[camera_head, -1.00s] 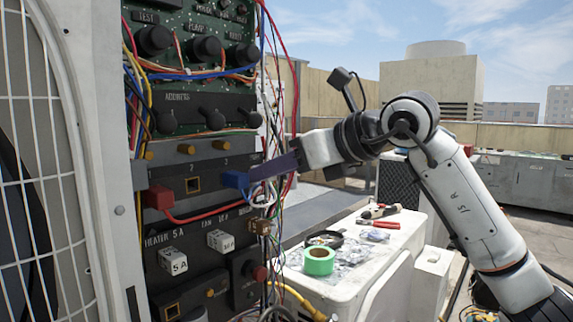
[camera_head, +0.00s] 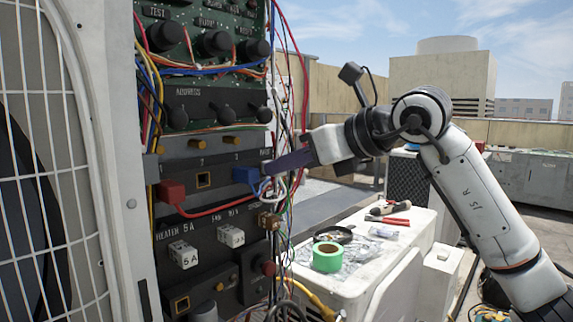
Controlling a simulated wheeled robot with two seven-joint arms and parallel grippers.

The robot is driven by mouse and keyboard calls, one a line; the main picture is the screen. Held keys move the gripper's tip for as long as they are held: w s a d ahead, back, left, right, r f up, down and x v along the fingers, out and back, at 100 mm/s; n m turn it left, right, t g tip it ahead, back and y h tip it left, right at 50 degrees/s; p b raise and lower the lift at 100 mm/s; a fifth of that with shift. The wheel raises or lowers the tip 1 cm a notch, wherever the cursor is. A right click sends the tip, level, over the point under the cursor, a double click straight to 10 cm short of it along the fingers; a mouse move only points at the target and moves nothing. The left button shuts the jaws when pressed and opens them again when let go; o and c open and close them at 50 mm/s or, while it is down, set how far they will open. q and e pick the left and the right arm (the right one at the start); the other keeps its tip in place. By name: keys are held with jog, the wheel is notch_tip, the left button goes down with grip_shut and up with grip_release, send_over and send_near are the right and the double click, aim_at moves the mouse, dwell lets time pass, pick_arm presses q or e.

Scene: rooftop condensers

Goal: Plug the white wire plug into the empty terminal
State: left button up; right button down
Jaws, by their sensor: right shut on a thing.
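My right gripper (camera_head: 271,166) comes in from the right with its dark fingers shut at the panel's right edge. A small pale piece at its fingertips looks like the white wire plug (camera_head: 266,169), mostly hidden by the fingers. A white wire (camera_head: 268,187) loops down just below it. The blue plug (camera_head: 246,175) sits in the panel row, just left of the fingertips. The red plug (camera_head: 171,192) sits at the left of that row. My left gripper is not in view.
Loose coloured wires hang along the panel's right edge, close to the gripper. The grille door (camera_head: 100,180) stands at left. A white case (camera_head: 350,262) with green tape (camera_head: 326,257) and pliers is below my arm.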

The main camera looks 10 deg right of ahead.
aim_at(283, 175)
jog(key=shift+s+d, duration=0.1)
jog(key=shift+s, duration=0.05)
jog(key=shift+s+d+b, duration=0.4)
jog(key=shift+s+d, duration=0.1)
jog(key=shift+s, duration=0.25)
jog(key=shift+s+d+b, duration=0.4)
jog(key=shift+s+d, duration=0.1)
jog(key=shift+s, duration=0.25)
jog(key=shift+s, duration=0.1)
jog(key=s+d, duration=0.1)
jog(key=s+d+b, duration=0.1)
jog(key=s, duration=0.1)
jog(key=shift+s+d, duration=0.1)
dwell(0.6)
jog(key=c, duration=2.5)
grip_release()
grip_shut()
